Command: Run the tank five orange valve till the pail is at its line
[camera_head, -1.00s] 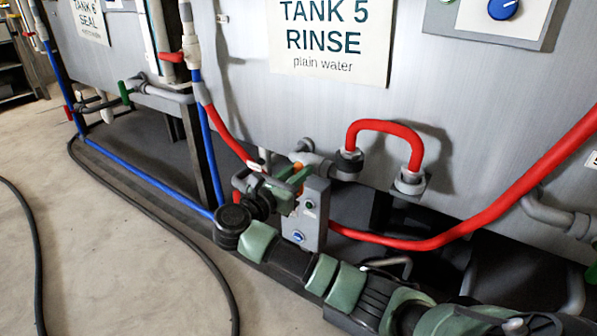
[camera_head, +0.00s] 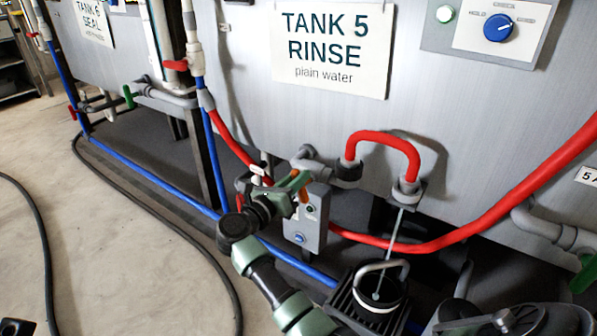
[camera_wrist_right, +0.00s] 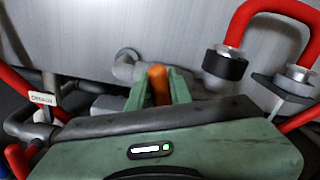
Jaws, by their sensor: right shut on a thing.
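My right gripper (camera_head: 292,188) has green fingers shut on the orange valve handle (camera_head: 304,196) below the tank 5 sign (camera_head: 330,45). In the right wrist view the orange handle (camera_wrist_right: 158,82) stands between the green fingers. A thin pale stream (camera_head: 394,240) falls from the outlet at the end of the red hose loop (camera_head: 385,138) into the dark pail (camera_head: 379,308). The pail has a raised grey bail and a pale ring around it near the top. Its water level and fill line cannot be made out.
A grey box (camera_head: 311,232) with a blue button stands just below the valve. A thick red hose (camera_head: 490,212) runs to the right, and a blue pipe (camera_head: 150,180) runs low along the tanks.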

